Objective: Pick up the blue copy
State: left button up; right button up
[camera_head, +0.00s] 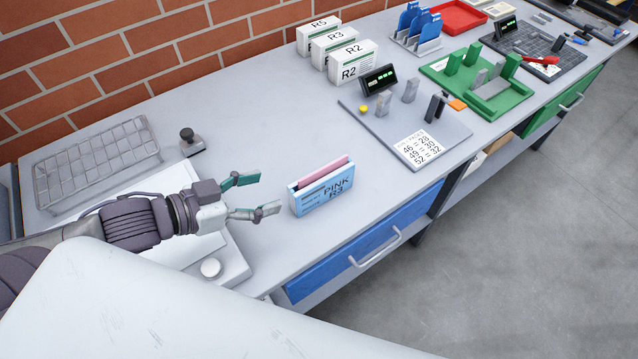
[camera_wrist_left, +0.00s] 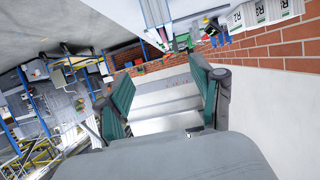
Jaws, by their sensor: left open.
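A light blue box (camera_head: 323,198) marked "PINK R3" stands upright on the grey bench, with pink and white sheets showing in its open top. No separate blue copy can be told apart from it. My left gripper (camera_head: 262,194) is open and empty, just left of the box, its fingers pointing toward it and apart from it. In the left wrist view both green-padded fingers are spread, and what looks like the box's edge (camera_wrist_left: 158,12) shows at the top. My right gripper is not in view.
A wire tray (camera_head: 95,165) and a stamp (camera_head: 191,142) lie behind my left arm. White "R2", "R3" and "R5" boxes (camera_head: 352,62) stand along the brick wall. A grey fixture board (camera_head: 405,125) and a green tray (camera_head: 478,82) are farther right. Bench is clear behind the blue box.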

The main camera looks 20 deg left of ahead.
aim_at(317, 178)
pick_arm(q)
jog(key=x, duration=0.6)
jog(key=a+f+b+x, duration=0.1)
jog(key=x, duration=0.2)
jog(key=shift+w, duration=0.1)
jog(key=x, duration=0.2)
jog(key=p+x, duration=0.1)
jog(key=x, duration=0.2)
jog(key=shift+a+f, duration=0.1)
jog(key=shift+f, duration=0.2)
jog(key=shift+w+d+f, duration=0.2)
jog(key=shift+d+f, duration=0.05)
jog(key=shift+s, duration=0.1)
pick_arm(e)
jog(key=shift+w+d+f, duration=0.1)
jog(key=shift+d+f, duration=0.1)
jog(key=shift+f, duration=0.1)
pick_arm(q)
jog(key=shift+c, duration=1.3)
grip_shut()
jog(key=shift+r, duration=0.1)
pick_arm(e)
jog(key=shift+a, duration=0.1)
